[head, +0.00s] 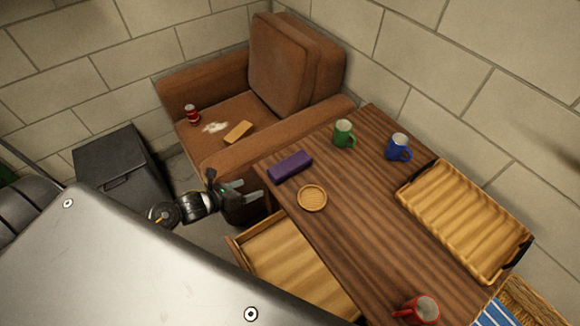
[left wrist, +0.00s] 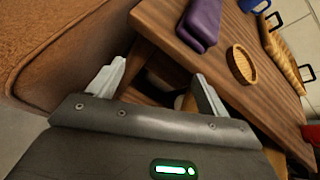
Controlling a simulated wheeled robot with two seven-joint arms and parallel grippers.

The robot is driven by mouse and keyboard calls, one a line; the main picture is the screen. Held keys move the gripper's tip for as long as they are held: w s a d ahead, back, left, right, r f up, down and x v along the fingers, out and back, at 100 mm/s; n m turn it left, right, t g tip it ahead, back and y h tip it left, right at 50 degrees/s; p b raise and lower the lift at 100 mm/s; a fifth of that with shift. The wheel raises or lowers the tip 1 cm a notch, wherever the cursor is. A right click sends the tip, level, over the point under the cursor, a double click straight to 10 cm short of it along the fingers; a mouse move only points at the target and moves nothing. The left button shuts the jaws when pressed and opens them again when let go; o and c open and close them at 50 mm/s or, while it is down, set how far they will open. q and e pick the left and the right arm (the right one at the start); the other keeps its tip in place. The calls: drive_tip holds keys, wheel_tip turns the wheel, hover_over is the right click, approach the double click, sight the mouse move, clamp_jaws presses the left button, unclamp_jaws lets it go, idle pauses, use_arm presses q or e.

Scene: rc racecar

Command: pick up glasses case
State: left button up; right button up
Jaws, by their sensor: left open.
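A purple glasses case (head: 290,166) lies on the wooden table (head: 352,215), near its edge closest to the armchair and my left arm. In the left wrist view the purple case (left wrist: 203,22) is at the top, beyond and to the right of the fingers. My left gripper (head: 248,190) is open and empty, apart from the case, just left of the table's edge. Its two light grey fingers show spread in the left wrist view (left wrist: 160,78). My right gripper is not in view.
A round wicker coaster (head: 312,198) lies near the case. A green mug (head: 343,133), blue mug (head: 398,147), red mug (head: 421,309) and wooden tray (head: 465,220) are on the table. An open drawer (head: 290,265) juts out below. An armchair (head: 230,110) stands behind.

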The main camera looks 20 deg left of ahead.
sight(278, 172)
use_arm(q)
wheel_tip(278, 172, up, 6)
drive_tip(key=d+m+h, duration=0.2)
drive_tip(key=d+m, duration=0.1)
drive_tip(key=m, duration=0.2)
drive_tip(key=x, duration=0.6)
drive_tip(key=shift+w+a, duration=0.15)
drive_tip(key=shift+a, duration=0.2)
drive_tip(key=shift+w+d+p, duration=0.1)
drive_tip(key=shift+w+p, duration=0.25)
drive_tip(key=shift+p, duration=0.05)
drive_tip(key=x, duration=0.3)
drive_tip(key=shift+w+d+p, duration=0.1)
drive_tip(key=shift+w+p, duration=0.3)
drive_tip(key=shift+w+d+f, duration=0.25)
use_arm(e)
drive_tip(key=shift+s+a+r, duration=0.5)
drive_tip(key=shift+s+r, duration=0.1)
use_arm(q)
drive_tip(key=c, duration=1.1)
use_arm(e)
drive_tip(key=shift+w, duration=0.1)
